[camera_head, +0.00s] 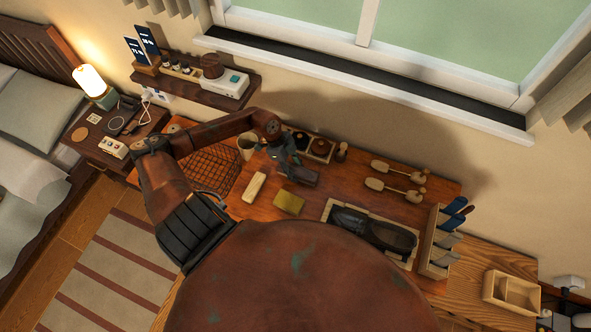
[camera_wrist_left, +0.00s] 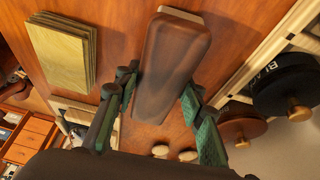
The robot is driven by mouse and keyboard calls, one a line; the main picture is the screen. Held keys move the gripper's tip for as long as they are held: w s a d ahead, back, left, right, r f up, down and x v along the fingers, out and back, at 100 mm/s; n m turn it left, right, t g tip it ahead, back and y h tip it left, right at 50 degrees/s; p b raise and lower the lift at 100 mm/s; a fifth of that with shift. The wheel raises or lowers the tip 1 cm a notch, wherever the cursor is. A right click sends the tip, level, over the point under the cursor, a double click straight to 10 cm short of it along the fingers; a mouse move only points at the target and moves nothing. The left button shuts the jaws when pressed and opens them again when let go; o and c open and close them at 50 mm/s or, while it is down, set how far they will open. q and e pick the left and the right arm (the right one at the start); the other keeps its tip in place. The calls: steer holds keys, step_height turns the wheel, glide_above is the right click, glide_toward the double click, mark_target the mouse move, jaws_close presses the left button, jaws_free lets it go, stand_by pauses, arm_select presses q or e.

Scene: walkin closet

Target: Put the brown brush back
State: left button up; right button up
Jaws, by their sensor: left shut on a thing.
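A brown brush (camera_wrist_left: 172,62), a long rounded brown block, sits between the fingers of my left gripper (camera_wrist_left: 160,92) in the left wrist view. The gripper is shut on it. In the head view the left gripper (camera_head: 287,161) is over the wooden table (camera_head: 440,187), with the dark brush (camera_head: 304,176) at its tip. I cannot tell whether the brush touches the tabletop. A wooden tray (camera_head: 330,159) with black and brown round lidded tins stands just behind the gripper. My right gripper is not in view.
A cream block (camera_head: 254,186) and an olive cloth stack (camera_head: 289,202) lie near the gripper. A wire basket (camera_head: 207,170) and cup (camera_head: 246,147) stand left. Black shoes (camera_head: 372,229), wooden shoe trees (camera_head: 394,187) and an upright rack (camera_head: 437,245) are to the right.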

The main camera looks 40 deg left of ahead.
arm_select(q)
steer(key=o, duration=1.2)
steer(key=shift+c, duration=0.2)
steer(key=b+v, duration=0.1)
steer(key=v, duration=1.1)
steer(key=shift+f, duration=0.1)
